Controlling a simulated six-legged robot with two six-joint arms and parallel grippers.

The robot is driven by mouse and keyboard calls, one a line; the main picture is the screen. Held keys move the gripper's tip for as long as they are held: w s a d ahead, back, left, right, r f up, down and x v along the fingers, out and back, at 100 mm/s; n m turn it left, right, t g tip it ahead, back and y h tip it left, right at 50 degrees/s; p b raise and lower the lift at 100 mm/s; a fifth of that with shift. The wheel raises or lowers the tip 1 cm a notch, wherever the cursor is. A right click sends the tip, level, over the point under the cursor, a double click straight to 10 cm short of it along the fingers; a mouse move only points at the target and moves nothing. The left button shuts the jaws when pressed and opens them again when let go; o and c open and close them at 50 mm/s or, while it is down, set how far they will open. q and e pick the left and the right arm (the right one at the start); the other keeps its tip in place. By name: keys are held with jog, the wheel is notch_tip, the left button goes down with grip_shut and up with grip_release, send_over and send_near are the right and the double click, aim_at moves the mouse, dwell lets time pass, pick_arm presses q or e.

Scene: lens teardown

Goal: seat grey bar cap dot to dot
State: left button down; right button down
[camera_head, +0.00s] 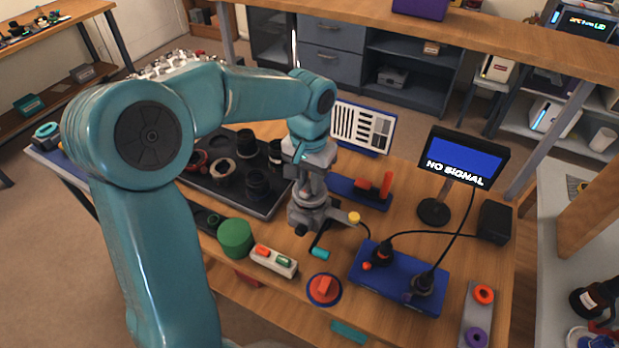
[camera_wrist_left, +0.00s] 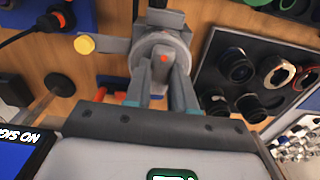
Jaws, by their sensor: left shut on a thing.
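My left gripper (camera_head: 312,194) points down over a grey round fixture (camera_head: 308,217) near the middle of the bench. In the left wrist view the gripper (camera_wrist_left: 163,88) is shut on the raised bar of the grey bar cap (camera_wrist_left: 165,75). A red dot shows on the cap. The cap's round part sits over or against the grey fixture, in line with it; I cannot tell whether it is fully down. The fixture's matching dot cannot be made out, and the fingers hide part of the cap. My right gripper is not in view.
A yellow knob (camera_head: 353,218) and a teal-tipped lever (camera_head: 320,253) stick out beside the fixture. A dark tray (camera_head: 228,197) of lens parts lies left, a blue box (camera_head: 398,280) with cables right. A red-barred disc (camera_head: 323,290) is in front; a monitor (camera_head: 466,158) stands behind right.

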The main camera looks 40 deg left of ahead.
pick_arm(q)
jog(key=shift+f, duration=0.2)
jog(key=shift+f, duration=0.2)
jog(key=shift+f+b, duration=0.45)
jog(key=shift+b, duration=0.15)
dwell(1.0)
dwell(0.3)
